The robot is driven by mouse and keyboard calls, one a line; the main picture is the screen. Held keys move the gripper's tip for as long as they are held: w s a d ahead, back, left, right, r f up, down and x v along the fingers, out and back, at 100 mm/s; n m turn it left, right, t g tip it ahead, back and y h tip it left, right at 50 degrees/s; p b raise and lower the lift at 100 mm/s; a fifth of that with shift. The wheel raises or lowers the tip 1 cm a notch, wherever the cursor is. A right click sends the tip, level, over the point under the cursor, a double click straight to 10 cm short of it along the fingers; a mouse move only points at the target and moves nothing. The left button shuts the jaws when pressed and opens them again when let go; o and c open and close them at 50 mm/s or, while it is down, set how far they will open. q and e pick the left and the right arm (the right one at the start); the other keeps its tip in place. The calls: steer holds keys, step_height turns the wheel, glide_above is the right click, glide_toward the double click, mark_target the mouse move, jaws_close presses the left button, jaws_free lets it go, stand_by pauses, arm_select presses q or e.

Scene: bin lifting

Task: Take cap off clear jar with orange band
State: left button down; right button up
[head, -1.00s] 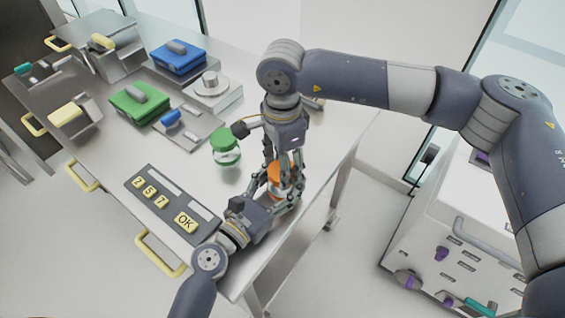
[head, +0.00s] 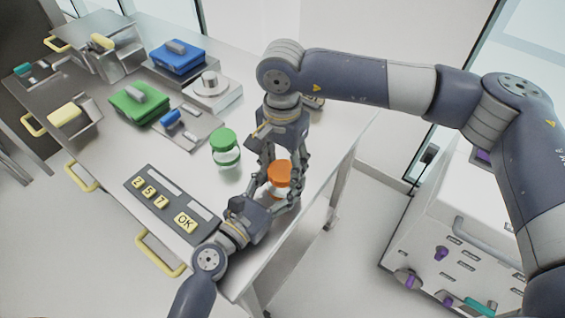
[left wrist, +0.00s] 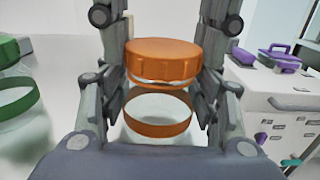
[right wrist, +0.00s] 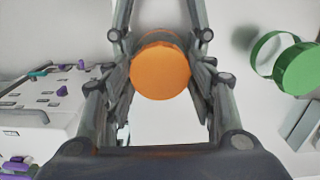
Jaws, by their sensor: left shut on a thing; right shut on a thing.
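The clear jar (left wrist: 150,130) has an orange band (left wrist: 157,129) and stands upright on the table near its right edge. Its orange cap (head: 280,174) is at the jar's mouth. The cap also shows in the left wrist view (left wrist: 162,60) and from above in the right wrist view (right wrist: 160,72). My left gripper (head: 279,196) is shut on the jar from the side. My right gripper (head: 281,169) comes from above and is shut on the orange cap. Fingers hide much of the glass. I cannot tell whether the cap is loose.
A green-capped jar (head: 225,147) stands just left of my grippers. A keypad panel (head: 172,203) lies at the table's front. Green (head: 139,103) and blue (head: 178,57) cases and a scale (head: 213,92) stand farther back. The table's right edge is close to the jar.

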mark_target(282, 170)
arm_select(q)
steer(key=shift+f, duration=0.15)
arm_select(e)
steer(key=shift+r, duration=0.15)
steer(key=shift+r, duration=0.95)
steer(key=shift+r, duration=0.1)
steer(key=shift+r, duration=1.9)
arm_select(q)
steer(key=shift+c, duration=2.4)
jaws_free()
